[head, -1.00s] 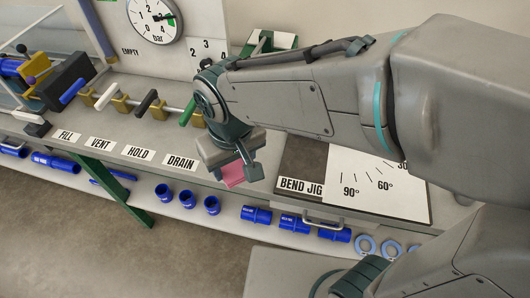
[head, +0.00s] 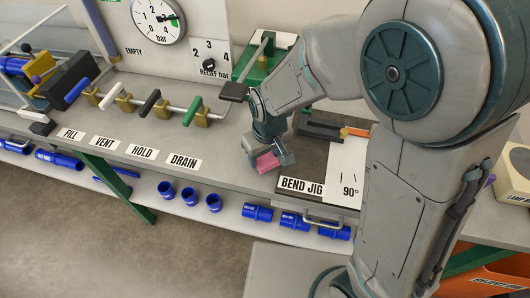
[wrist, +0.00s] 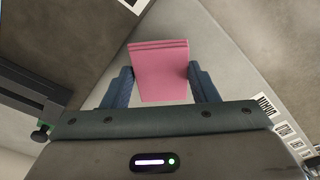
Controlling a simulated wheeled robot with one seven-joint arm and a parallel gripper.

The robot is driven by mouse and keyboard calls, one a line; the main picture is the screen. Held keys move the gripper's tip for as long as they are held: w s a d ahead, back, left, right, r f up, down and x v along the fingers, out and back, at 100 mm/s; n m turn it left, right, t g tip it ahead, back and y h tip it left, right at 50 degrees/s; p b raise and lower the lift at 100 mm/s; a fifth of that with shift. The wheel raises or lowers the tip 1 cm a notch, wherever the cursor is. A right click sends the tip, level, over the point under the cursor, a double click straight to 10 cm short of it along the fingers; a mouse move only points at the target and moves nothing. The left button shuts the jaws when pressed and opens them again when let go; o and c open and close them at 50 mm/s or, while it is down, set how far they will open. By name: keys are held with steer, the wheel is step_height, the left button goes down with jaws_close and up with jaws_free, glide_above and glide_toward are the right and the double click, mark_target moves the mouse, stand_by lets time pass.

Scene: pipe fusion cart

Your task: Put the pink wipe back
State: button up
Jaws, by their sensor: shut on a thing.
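The pink wipe (head: 267,162) is a small folded pink block held in my gripper (head: 265,156), over the left edge of the bend jig in the head view. In the wrist view the pink wipe (wrist: 160,72) sits between the two blue-grey fingers of my gripper (wrist: 160,84), which are shut on its sides. From these views I cannot tell how high the wipe is above the bench. The spot the wipe belongs in cannot be made out.
The bend jig (head: 318,205) with its angle plate lies on the bench under and right of my gripper. Valve levers (head: 150,104) and the pressure gauge (head: 157,18) stand left. Blue fittings (head: 213,203) line the lower shelf. A yellow box (head: 515,172) is at the right.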

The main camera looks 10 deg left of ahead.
mark_target(268, 162)
steer(key=shift+f+b, duration=0.55)
steer(key=shift+f, duration=0.05)
steer(key=o, duration=0.9)
steer(key=shift+r, duration=0.15)
steer(key=shift+o, duration=0.2)
steer(key=shift+r, duration=0.1)
steer(key=shift+r+p, duration=0.65)
steer(key=shift+p, duration=0.05)
step_height(268, 162, up, 11)
steer(key=s+d, duration=0.1)
steer(key=shift+r, duration=0.15)
